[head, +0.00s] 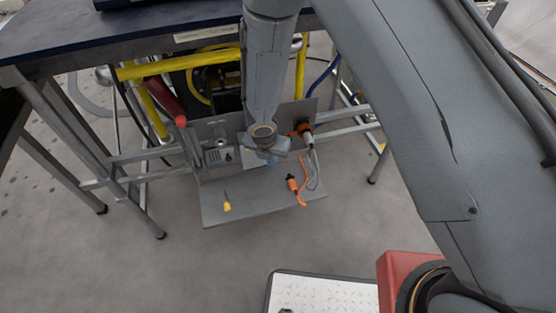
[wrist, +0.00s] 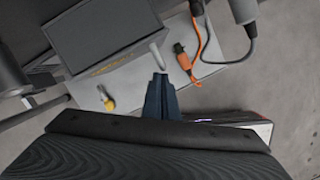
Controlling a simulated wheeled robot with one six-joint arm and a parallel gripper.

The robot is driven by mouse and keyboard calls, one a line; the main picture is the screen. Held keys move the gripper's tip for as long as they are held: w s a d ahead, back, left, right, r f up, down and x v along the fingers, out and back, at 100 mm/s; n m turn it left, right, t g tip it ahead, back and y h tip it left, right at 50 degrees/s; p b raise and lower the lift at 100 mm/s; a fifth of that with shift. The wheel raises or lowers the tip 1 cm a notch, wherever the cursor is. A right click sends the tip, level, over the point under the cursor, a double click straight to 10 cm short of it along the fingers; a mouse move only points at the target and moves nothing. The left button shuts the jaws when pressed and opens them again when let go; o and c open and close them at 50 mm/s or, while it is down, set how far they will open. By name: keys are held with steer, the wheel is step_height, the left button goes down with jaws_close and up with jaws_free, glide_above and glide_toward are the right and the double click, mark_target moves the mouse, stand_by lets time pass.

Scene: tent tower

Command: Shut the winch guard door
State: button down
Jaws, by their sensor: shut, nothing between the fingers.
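In the head view a yellow tubular guard frame (head: 180,64) stands under the dark-topped table, with a dark wheel with a yellow ring (head: 205,82) behind it. I cannot tell for sure which part is the winch guard door. In the wrist view a dark grey panel (wrist: 100,32) with a yellow mark on its lower edge stands over a grey plate, and a pale rounded stub (wrist: 157,56) is at its right corner. My gripper (head: 271,160) is over the grey plate in the head view. Its blue fingers (wrist: 160,84) are shut and empty, close below the stub; contact is unclear.
The grey plate (head: 215,208) carries a yellow-handled tool (head: 227,204) and an orange connector (head: 291,184) with an orange cord. A red-knobbed lever (head: 181,121) stands left.

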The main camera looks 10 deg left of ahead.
steer(key=shift+w+d, duration=0.1)
steer(key=shift+w, duration=0.15)
stand_by(0.4)
steer(key=shift+s, duration=0.1)
steer(key=s+a+r+p, duration=0.1)
steer(key=s+r+p, duration=0.1)
steer(key=s+r, duration=0.4)
steer(key=v, duration=0.3)
steer(key=shift+w+r, duration=0.15)
steer(key=shift+r, duration=0.3)
